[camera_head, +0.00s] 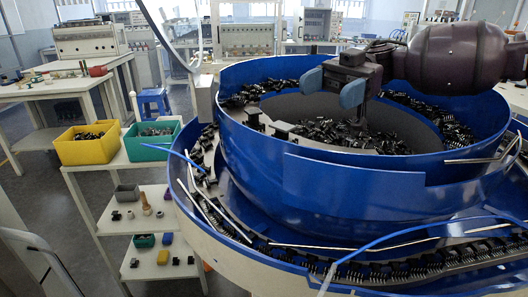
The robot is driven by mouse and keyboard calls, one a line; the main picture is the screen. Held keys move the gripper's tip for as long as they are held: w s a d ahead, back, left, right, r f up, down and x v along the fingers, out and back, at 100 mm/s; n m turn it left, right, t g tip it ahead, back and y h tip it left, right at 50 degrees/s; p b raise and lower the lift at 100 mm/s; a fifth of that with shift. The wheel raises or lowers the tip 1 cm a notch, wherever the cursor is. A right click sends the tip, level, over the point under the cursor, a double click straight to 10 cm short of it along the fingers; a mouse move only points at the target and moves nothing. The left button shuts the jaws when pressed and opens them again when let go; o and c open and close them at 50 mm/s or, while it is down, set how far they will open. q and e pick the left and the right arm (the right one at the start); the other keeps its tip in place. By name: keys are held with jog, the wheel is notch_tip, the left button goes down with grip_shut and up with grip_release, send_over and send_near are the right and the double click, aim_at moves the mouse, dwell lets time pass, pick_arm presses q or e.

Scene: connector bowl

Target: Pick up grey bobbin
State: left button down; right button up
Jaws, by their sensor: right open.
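I cannot make out a grey bobbin for certain in the head view. Small parts stand on the shelf at the lower left, including a beige peg-like piece (145,204) and a black part (116,215), too small to identify surely. My right gripper (332,88) is open and empty, its two blue-grey fingertips apart above the blue feeder bowl (350,190). The bowl holds many black connectors (340,133) below the gripper. My left gripper is not in view.
A yellow bin (86,151) and a green bin (148,150) stand on the shelf's top, left of the bowl. A grey box (127,192) sits on the shelf below. A workbench (60,88) and blue stool (151,99) stand behind, with open floor between.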

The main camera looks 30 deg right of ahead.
aim_at(282, 125)
jog(key=a+f, duration=0.1)
jog(key=a+f+b, duration=0.1)
jog(key=a, duration=0.1)
jog(key=a+f, duration=0.1)
jog(key=a, duration=0.1)
jog(key=shift+a+f, duration=0.15)
jog(key=shift+a, duration=0.05)
jog(key=x, duration=0.1)
jog(key=b+x, duration=0.1)
jog(key=x, duration=0.2)
jog(key=shift+s+a+f, duration=0.2)
jog(key=shift+s+f, duration=0.1)
jog(key=shift+f, duration=0.1)
jog(key=shift+a+b, duration=0.3)
jog(key=shift+b, duration=0.05)
jog(key=shift+s+r, duration=0.1)
jog(key=shift+r, duration=0.05)
